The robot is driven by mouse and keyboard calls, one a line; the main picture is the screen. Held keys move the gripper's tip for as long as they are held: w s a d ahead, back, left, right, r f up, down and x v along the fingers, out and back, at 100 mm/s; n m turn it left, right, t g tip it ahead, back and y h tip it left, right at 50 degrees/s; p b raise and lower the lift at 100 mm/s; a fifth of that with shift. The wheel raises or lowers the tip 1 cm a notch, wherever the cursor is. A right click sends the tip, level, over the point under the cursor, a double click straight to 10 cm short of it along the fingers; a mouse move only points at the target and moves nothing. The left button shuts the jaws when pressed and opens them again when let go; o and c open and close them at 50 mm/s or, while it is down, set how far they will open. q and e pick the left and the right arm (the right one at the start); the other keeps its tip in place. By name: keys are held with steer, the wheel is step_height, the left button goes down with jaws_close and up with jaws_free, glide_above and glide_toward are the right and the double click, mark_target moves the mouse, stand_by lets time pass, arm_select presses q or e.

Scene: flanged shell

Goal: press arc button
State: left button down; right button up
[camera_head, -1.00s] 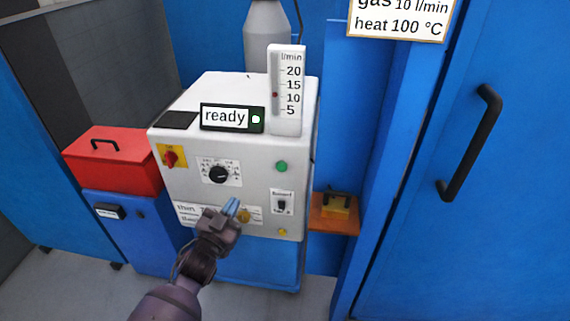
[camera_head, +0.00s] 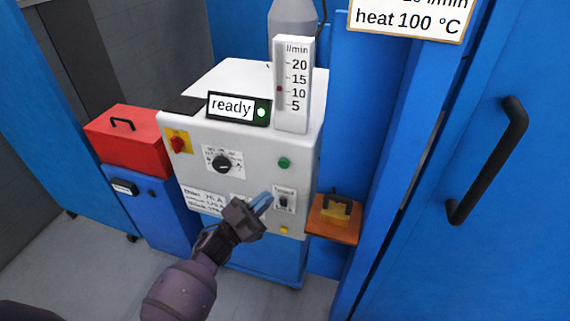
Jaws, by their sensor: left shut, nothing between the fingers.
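A white welding machine (camera_head: 187,150) stands in the middle, its front panel facing me. A round green button (camera_head: 284,162) sits on the right of the panel; I cannot read an "arc" label on it. A small yellow button or lamp (camera_head: 284,230) is low on the right. A black toggle switch (camera_head: 284,202) on a white plate lies between them. My left gripper (camera_head: 264,203) has blue fingertips, shut and empty, in front of the lower panel just left of the switch plate. Contact cannot be told. It covers part of the lower panel. My right gripper is not in view.
A black dial (camera_head: 222,163), a red knob on yellow (camera_head: 179,143) and a "ready" display (camera_head: 232,108) are on the machine. A flow gauge (camera_head: 293,85) stands on top. A red box (camera_head: 128,142) is left; an orange shelf (camera_head: 333,228) is right, near a blue door (camera_head: 470,120).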

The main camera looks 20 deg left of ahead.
mark_target(284, 164)
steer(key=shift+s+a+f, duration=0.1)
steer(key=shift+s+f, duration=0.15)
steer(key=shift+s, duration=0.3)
arm_select(q)
steer(key=w+b, duration=0.3)
steer(key=w, duration=0.5)
steer(key=shift+w, duration=0.4)
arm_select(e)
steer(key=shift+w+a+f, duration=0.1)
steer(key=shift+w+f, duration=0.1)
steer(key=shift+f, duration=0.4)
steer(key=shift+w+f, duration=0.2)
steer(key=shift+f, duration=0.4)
arm_select(q)
steer(key=shift+d, duration=0.1)
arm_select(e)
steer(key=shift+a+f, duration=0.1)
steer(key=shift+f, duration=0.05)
